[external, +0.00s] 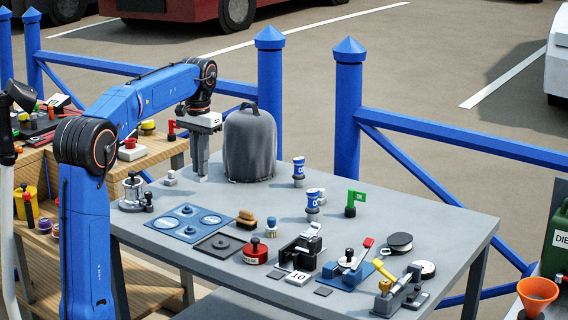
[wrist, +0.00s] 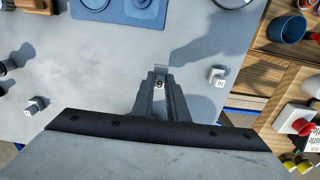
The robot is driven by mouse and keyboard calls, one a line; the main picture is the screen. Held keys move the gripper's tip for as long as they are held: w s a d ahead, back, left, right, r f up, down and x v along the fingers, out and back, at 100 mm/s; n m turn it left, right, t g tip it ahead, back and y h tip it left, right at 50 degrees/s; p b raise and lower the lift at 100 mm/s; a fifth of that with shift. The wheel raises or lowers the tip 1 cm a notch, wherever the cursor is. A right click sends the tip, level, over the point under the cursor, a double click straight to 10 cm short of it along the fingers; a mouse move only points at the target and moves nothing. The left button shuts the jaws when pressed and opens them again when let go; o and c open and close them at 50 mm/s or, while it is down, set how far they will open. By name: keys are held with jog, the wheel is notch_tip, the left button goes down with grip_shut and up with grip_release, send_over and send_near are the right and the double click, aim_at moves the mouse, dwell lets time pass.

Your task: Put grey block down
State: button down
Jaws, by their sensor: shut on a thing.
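My gripper (external: 201,176) points down over the far left part of the grey table (external: 335,196), with its fingertips at or just above the top. In the wrist view my gripper (wrist: 160,78) is shut on a small grey block (wrist: 159,85) with a dark mark like a 9. The fingers cover most of this block, and I cannot tell whether it touches the table. A second small grey block with a marked face (wrist: 217,76) stands apart to the right; it also shows in the external view (external: 171,178). A third small block (wrist: 36,104) is at the far left of the wrist view.
A tall dark grey covered shape (external: 250,146) stands close to the right of my gripper. Tools crowd the right half. Bare table surrounds the fingertips.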

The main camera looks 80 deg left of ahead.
jog(key=shift+f, duration=1.85)
jog(key=shift+f, duration=0.1)
jog(key=c, duration=1.7)
grip_release()
jog(key=shift+c, duration=0.2)
notch_tip(320, 180, up, 12)
